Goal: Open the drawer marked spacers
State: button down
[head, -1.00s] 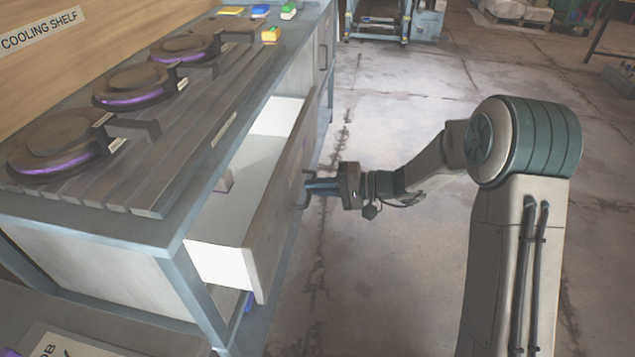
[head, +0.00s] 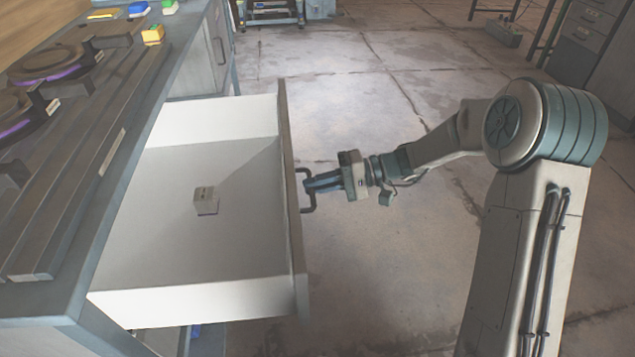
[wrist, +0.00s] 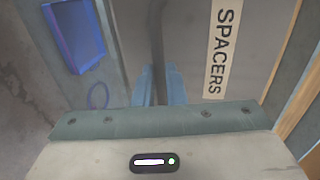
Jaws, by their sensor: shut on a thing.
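The drawer (head: 220,296) is pulled well out from under the bench and its white inside shows. Its front carries a label reading SPACERS (wrist: 221,50) in the wrist view. My gripper (head: 308,186) is shut on the dark drawer handle (head: 303,208), outside the drawer front. The handle (wrist: 156,40) also runs between the blue fingers in the wrist view.
The bench top (head: 75,282) holds a slatted rack with round dark plates with purple edges (head: 50,62). Small coloured blocks (head: 152,34) stand at its back. A cabinet (head: 207,57) is beyond the drawer.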

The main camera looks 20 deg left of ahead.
jog(key=c, duration=1.5)
grip_release()
jog(key=p+v, duration=0.2)
jog(key=v, duration=1.2)
jog(key=shift+p, duration=0.3)
jog(key=s+d+r+m+t+h+p, duration=0.1)
jog(key=s+d+r+t+h+p, duration=0.2)
jog(key=s+r+p, duration=0.4)
jog(key=s+d+r+m+t+h+p, duration=0.2)
jog(key=s+d+r+h+p, duration=0.4)
jog(key=r, duration=0.6)
jog(key=s+d+r+m+t+h+p, duration=0.1)
jog(key=s+d+r+t+h+p, duration=0.2)
jog(key=s+d+r+h+p, duration=0.2)
jog(key=s+d+r+p, duration=0.3)
jog(key=r+p, duration=0.1)
jog(key=p, duration=0.1)
jog(key=shift+s+r+m+t+p, duration=0.2)
jog(key=shift+r+m+t+p, duration=0.1)
jog(key=shift+m+t, duration=0.1)
